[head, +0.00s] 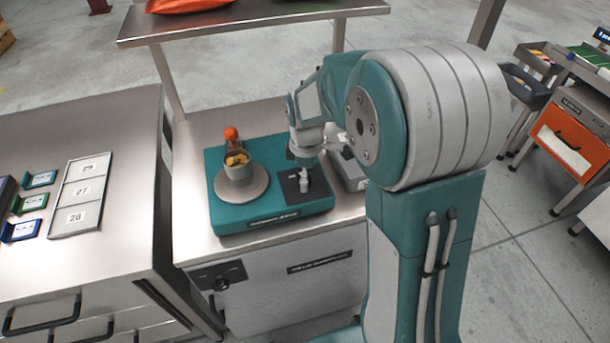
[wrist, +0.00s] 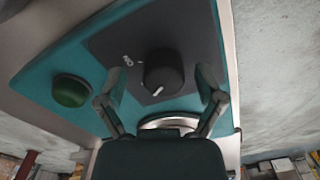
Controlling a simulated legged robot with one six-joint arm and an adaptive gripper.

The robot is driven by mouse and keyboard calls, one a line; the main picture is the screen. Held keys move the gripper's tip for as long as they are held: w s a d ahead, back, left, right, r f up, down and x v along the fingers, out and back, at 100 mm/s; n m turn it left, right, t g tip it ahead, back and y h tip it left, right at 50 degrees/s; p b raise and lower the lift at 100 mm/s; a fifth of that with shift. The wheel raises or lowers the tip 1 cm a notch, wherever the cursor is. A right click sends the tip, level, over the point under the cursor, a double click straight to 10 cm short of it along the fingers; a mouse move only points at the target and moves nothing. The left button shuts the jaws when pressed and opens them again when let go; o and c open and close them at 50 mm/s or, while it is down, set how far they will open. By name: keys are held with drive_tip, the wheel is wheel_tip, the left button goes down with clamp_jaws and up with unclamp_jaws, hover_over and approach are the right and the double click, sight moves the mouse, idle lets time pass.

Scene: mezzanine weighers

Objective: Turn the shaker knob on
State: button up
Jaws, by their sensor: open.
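The shaker (head: 270,215) is a teal box on a steel bench, with a round grey platform (head: 254,193) and a dark panel (head: 318,187). In the wrist view its knob (wrist: 164,70) is black and round, with a white pointer mark toward the bottom of the picture. Small white markings (wrist: 128,61) are on the panel left of the knob; I cannot read them. My gripper (wrist: 161,82) is open, one finger on each side of the knob; contact is not clear. In the head view my gripper (head: 304,180) is over the dark panel and hides the knob.
A green button (wrist: 70,90) is left of the knob. A grey device (head: 352,176) stands right of the shaker. A shelf (head: 250,16) spans the bench's back.

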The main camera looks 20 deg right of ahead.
drive_tip(key=shift+a+f, duration=0.15)
drive_tip(key=shift+a, duration=0.2)
drive_tip(key=shift+c, duration=1.3)
drive_tip(key=shift+a, duration=0.1)
drive_tip(key=c, duration=0.9)
